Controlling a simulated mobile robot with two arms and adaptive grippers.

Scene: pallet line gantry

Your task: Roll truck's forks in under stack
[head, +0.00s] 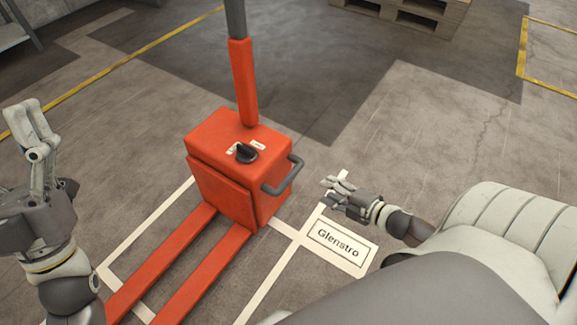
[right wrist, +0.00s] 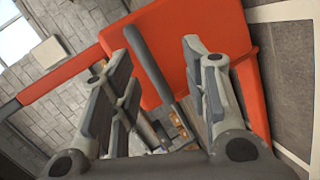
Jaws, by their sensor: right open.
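The red truck (head: 235,150) stands mid-floor in the head view, its two forks (head: 190,270) running toward the lower left. A black knob (head: 246,153) sits on its top and a grey bar handle (head: 285,177) sticks out from its right side. My right gripper (head: 332,190) is open, just right of the handle and apart from it in the head view. In the right wrist view the dark handle (right wrist: 150,65) appears between the spread fingers. My left gripper (head: 30,125) is raised at the left, away from the truck; its opening is unclear. A wooden pallet stack (head: 425,14) shows partly at the top.
A white floor label (head: 340,243) reading "Glenstro" lies beside white floor lines around the truck. Yellow lines (head: 115,65) mark the floor farther off. A grey rack (head: 15,35) stands at the upper left. Open floor lies between truck and pallets.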

